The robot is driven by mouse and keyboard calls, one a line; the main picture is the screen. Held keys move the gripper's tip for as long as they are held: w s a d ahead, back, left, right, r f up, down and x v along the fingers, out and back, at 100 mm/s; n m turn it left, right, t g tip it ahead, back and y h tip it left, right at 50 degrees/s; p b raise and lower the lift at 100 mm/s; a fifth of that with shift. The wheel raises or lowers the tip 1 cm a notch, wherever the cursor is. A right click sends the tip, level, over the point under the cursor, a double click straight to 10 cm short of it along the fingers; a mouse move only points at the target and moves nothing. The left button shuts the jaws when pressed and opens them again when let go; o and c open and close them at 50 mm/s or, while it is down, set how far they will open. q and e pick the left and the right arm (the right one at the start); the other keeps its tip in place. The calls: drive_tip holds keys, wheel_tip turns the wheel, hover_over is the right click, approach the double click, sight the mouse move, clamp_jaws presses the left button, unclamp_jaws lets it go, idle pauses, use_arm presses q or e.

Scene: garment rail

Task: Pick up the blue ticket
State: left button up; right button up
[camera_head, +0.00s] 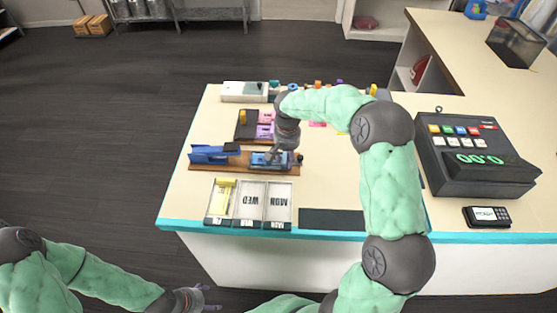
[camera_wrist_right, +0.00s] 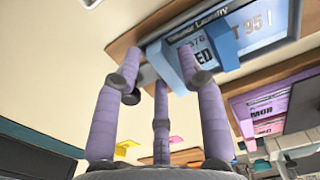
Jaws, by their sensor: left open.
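The blue ticket (camera_head: 258,160) lies at the right part of a brown wooden board on the counter, beside a darker blue device. In the right wrist view the blue ticket (camera_wrist_right: 262,30) shows printed text and a raised blue part. My right gripper (camera_head: 284,157) is down at the ticket and partly covers it. In the wrist view the purple fingers of my right gripper (camera_wrist_right: 163,85) reach close to the ticket's near edge; whether they are closed on it is unclear. My left gripper (camera_head: 200,299) is open and empty, low in front of the counter.
The blue device (camera_head: 214,153) stands on the wooden board (camera_head: 200,168). Pink tickets (camera_head: 265,117) lie behind it. A day tray (camera_head: 250,203) with a yellow ticket (camera_head: 226,187) is in front. A cash register (camera_head: 475,155) and card reader (camera_head: 487,216) stand to the right.

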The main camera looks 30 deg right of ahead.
drive_tip(key=shift+c, duration=1.4)
drive_tip(key=shift+r, duration=0.45)
drive_tip(key=s+a+r+p, duration=0.3)
drive_tip(key=s+a+r, duration=0.1)
drive_tip(key=r, duration=0.4)
drive_tip(key=s+a+r+p, duration=0.4)
drive_tip(key=a+r, duration=0.3)
drive_tip(key=r, duration=0.2)
drive_tip(key=shift+a, duration=0.25)
